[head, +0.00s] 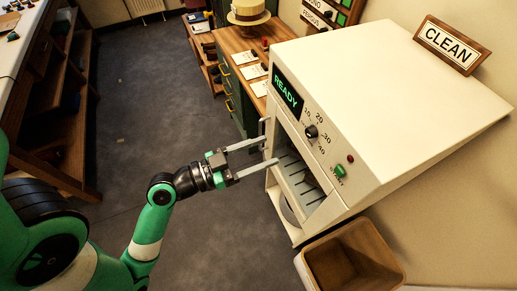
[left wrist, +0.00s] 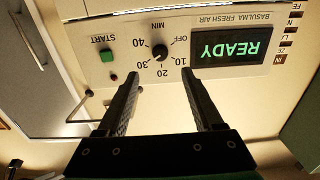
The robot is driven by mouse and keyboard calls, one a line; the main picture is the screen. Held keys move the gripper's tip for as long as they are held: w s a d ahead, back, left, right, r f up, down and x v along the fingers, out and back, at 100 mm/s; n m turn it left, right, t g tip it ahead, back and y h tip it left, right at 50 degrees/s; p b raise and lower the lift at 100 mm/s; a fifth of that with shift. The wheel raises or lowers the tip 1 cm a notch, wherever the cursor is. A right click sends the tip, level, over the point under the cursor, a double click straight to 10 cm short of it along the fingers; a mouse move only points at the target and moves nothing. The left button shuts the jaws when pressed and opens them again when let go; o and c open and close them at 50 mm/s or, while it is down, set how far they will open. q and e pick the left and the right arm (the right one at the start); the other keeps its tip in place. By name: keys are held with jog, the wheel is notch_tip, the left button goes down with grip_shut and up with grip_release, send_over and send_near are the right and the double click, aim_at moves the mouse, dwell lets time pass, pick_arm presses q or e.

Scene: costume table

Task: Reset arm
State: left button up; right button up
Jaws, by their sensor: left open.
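My left gripper (head: 268,152) reaches in from the left in the head view, its two fingers apart and nothing between them. Its fingertips are in front of the front of a cream cabinet machine (head: 390,95); whether they touch it I cannot tell. In the left wrist view the open fingers (left wrist: 160,74) point at the machine's control panel (left wrist: 120,55), seen upside down. The panel has a lit green READY display (head: 287,93), a dial (head: 311,131) and a green START button (head: 340,170). My right gripper is not in view.
A wooden bin (head: 350,258) stands below the machine. Behind is a wooden-topped cabinet (head: 240,45) with white cards and a straw hat (head: 248,11). A CLEAN sign (head: 452,45) stands on the machine. A wooden shelf table is at far left. The grey floor (head: 140,110) between is clear.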

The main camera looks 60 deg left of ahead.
pick_arm(q)
jog(key=shift+s, duration=0.35)
dwell(0.3)
